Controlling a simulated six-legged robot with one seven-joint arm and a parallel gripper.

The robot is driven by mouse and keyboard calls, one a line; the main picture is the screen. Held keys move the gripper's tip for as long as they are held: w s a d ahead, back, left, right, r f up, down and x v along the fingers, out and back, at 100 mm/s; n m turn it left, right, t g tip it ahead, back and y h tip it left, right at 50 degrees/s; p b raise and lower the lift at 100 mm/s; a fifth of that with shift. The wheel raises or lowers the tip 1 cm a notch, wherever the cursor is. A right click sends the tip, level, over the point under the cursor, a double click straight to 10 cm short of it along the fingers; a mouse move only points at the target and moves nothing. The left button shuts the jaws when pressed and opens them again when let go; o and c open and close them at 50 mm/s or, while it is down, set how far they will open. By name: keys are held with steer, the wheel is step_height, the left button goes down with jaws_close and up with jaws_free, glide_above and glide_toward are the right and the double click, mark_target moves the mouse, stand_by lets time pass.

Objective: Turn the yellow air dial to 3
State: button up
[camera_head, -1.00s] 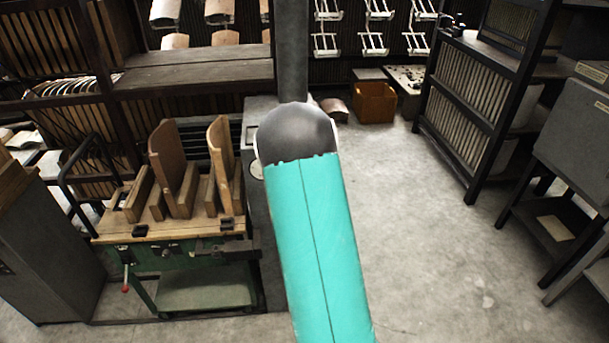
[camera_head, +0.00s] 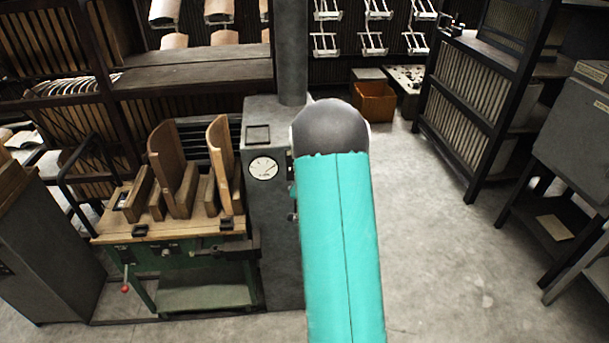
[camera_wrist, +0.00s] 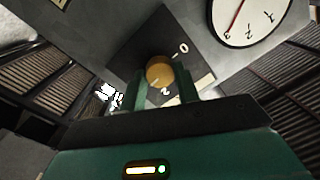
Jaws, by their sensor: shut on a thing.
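The yellow air dial (camera_wrist: 159,70) is a round knob on a dark square plate (camera_wrist: 150,40) in the wrist view. A 0 is printed to its upper right, and another numeral, perhaps a 2, is below it. My gripper (camera_wrist: 164,86) is shut on the dial, with one green finger on each side. Its pointer mark is too small to read surely. A white round gauge (camera_wrist: 247,15) with a red needle is at the upper right; it also shows in the head view (camera_head: 263,168) on the grey cabinet (camera_head: 270,215).
A green-framed workbench with wooden forms (camera_head: 175,235) stands left of the cabinet. A dark rack (camera_head: 470,100) and a grey box on a stand (camera_head: 570,140) are at the right. An orange-brown crate (camera_head: 374,103) is at the back. The floor between is clear.

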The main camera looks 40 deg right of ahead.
steer(key=shift+m, duration=0.5)
steer(key=o, duration=1)
steer(key=shift+c, duration=0.2)
steer(key=v, duration=1.4)
steer(key=shift+w, duration=0.2)
